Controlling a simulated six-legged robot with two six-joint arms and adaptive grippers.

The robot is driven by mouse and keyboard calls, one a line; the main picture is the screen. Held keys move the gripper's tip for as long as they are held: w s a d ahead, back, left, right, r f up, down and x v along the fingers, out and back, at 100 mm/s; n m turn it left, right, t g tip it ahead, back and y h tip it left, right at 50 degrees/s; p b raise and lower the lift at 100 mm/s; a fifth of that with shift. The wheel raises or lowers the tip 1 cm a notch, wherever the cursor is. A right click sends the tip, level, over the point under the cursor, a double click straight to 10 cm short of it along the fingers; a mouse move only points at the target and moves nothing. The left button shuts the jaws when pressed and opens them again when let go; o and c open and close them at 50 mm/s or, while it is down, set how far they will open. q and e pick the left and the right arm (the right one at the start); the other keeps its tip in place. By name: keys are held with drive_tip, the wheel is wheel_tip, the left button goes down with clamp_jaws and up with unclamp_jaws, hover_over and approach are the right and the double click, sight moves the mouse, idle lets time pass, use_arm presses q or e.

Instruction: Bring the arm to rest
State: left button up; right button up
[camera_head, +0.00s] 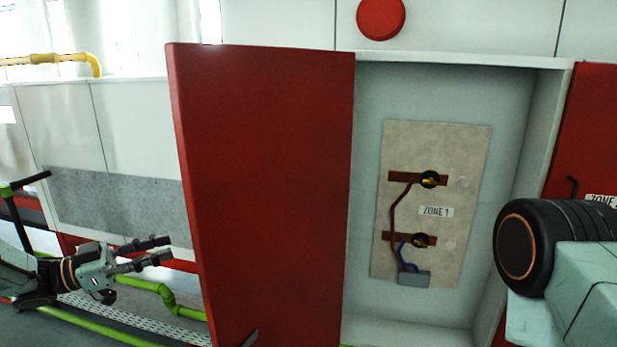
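My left gripper (171,249) is at the lower left, in front of the white and grey wall and left of the red cabinet door (265,190). Its two dark fingers point right with a gap between them, and nothing is held. My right arm shows only as a large link and dark round joint at the right edge; its gripper is out of view. The red door stands open beside the cabinet (450,90).
Inside the cabinet is a beige panel (465,220) with a "ZONE 1" label, two terminals and brown and blue wires. A round red button (381,17) is above. Green pipes (152,288) run low at the left, and a yellow pipe (50,59) upper left.

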use_arm(q)
drive_tip(key=w+d+f+n+t+y+b, duration=0.25)
drive_tip(key=f+n+t+y+b, duration=0.2)
drive_tip(key=f+n+y, duration=0.65)
drive_tip(key=s+d+f+g+b, duration=0.1)
drive_tip(key=s+f, duration=0.1)
drive_tip(key=f, duration=0.4)
drive_tip(key=s+d+f+n+b, duration=0.1)
drive_tip(key=s+f, duration=0.2)
drive_tip(key=f, duration=0.3)
drive_tip(key=s+d+f+g+b, duration=0.1)
drive_tip(key=s+f, duration=0.1)
drive_tip(key=f, duration=0.3)
drive_tip(key=s+d+f+g+y+b, duration=0.1)
drive_tip(key=s+f+g+y+b, duration=0.1)
drive_tip(key=s+f, duration=0.5)
drive_tip(key=s+d+f+n+g+y+b, duration=0.1)
drive_tip(key=s+f+g+b, duration=0.4)
drive_tip(key=s, duration=1.2)
drive_tip(key=s+d+f+n+g+y+b, duration=0.1)
drive_tip(key=s+f+g+b, duration=0.3)
drive_tip(key=s+f, duration=0.7)
drive_tip(key=shift+s+f+y+b, duration=0.2)
drive_tip(key=shift+s+y+b, duration=0.55)
drive_tip(key=shift+b, duration=0.4)
